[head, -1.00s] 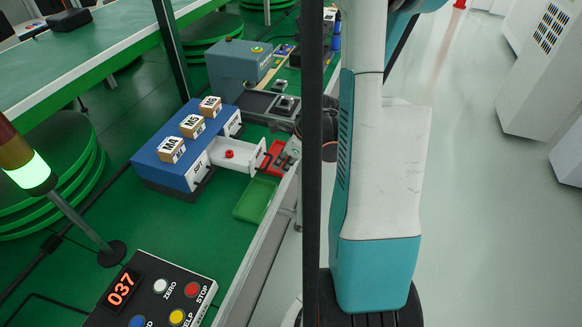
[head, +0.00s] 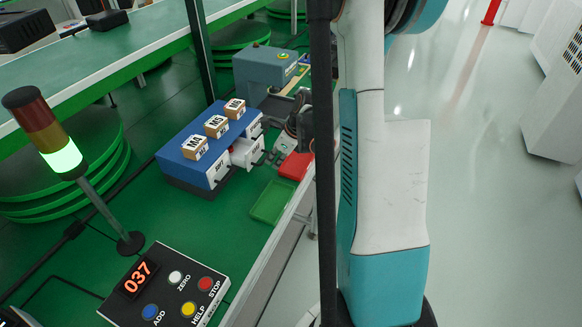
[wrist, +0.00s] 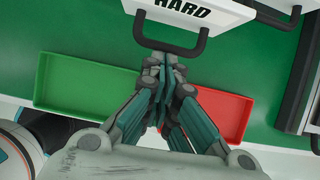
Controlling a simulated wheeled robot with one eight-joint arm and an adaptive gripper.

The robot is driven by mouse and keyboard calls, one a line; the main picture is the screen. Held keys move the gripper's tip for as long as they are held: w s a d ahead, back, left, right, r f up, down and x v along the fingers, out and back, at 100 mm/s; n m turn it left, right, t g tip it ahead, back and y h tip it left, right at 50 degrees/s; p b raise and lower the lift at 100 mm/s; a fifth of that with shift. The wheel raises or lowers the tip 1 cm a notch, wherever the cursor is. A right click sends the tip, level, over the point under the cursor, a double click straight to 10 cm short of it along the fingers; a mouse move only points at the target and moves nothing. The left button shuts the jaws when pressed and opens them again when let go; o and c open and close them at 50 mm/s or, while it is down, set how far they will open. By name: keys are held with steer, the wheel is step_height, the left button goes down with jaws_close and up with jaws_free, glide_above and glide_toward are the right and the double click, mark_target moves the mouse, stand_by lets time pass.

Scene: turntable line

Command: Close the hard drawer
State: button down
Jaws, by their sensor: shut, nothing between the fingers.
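The hard drawer (wrist: 190,12) is white, labelled HARD, with a black bar handle (wrist: 170,47) at the top middle of the wrist view. In the head view the drawer (head: 244,153) sticks out a short way from the blue cabinet (head: 190,150). A bit of something red shows inside it. My gripper (wrist: 155,68) is shut and empty, its fingertips right at the handle's bar. I cannot tell whether they touch it. In the head view, my arm and the post partly hide the gripper.
A green tray (head: 272,203) and a red tray (head: 296,166) lie on the green table before the cabinet. Blocks M4 (head: 195,148), M3 (head: 216,126) and another stand on top. A control box (head: 165,290) and a signal light (head: 62,155) stand nearer. A dark post crosses the head view.

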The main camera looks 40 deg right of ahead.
mark_target(256, 154)
steer(key=w, duration=0.2)
steer(key=w+a, duration=0.1)
steer(key=w, duration=0.1)
steer(key=w+a, duration=0.1)
steer(key=w, duration=0.1)
steer(key=shift+a, duration=0.25)
steer(key=shift+s+d, duration=0.15)
steer(key=s, duration=0.1)
steer(key=s+d, duration=0.1)
steer(key=s, duration=0.2)
steer(key=shift+d+r+b, duration=0.15)
steer(key=shift+d+b, duration=0.15)
steer(key=p+v, duration=0.3)
steer(key=v, duration=0.6)
steer(key=shift+p, duration=0.35)
steer(key=shift+w+a, duration=0.1)
